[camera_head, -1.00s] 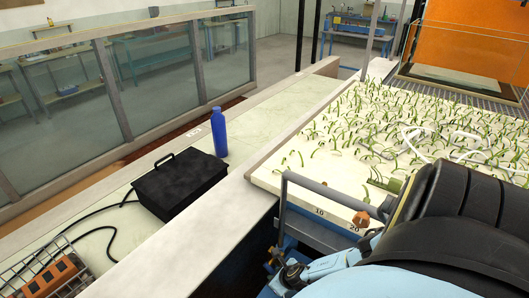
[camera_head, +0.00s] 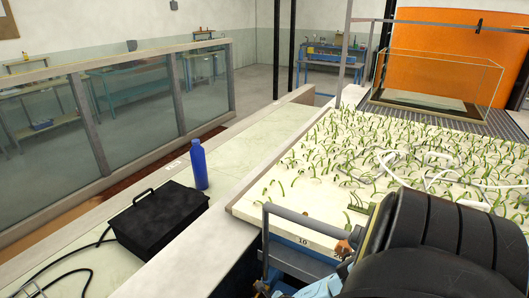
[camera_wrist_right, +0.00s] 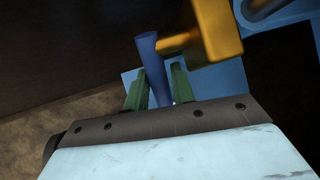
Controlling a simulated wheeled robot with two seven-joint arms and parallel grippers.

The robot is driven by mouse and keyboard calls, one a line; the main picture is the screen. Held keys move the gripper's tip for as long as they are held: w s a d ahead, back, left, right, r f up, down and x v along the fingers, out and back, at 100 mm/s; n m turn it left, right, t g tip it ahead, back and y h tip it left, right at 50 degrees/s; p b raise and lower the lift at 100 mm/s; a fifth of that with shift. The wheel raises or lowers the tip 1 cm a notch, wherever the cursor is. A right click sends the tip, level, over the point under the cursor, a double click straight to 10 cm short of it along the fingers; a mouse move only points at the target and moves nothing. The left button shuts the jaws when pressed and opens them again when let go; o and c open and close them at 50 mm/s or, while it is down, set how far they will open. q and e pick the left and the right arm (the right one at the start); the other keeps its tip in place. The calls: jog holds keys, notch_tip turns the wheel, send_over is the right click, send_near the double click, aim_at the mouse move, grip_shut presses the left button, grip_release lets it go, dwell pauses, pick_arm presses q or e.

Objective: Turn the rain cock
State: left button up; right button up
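In the right wrist view, a blue lever (camera_wrist_right: 148,52) stands next to a yellow-orange valve body (camera_wrist_right: 216,30), which looks like the rain cock. My right gripper (camera_wrist_right: 158,84) has its two green fingers apart, one on each side of the lever's lower part. Small gaps seem to show between the fingers and the lever, and I cannot tell whether either touches it. In the head view, my large black arm link covers the lower right and hides the right gripper. A small orange-brown part (camera_head: 343,247) shows beside that link. My left gripper is in neither view.
A sand-coloured bed (camera_head: 290,196) with many green stalks and loose white tubing lies beyond my arm. A grey rail (camera_head: 300,217) runs along its near edge. A blue bottle (camera_head: 198,165) and black box (camera_head: 160,215) stand on the left ledge. A glass tank (camera_head: 440,78) stands behind.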

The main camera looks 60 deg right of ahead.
jog(key=shift+r, duration=0.1)
jog(key=shift+s+r, duration=0.3)
jog(key=shift+r, duration=0.2)
jog(key=v, duration=1.2)
jog(key=shift+s+a+f, duration=0.1)
jog(key=shift+a, duration=0.15)
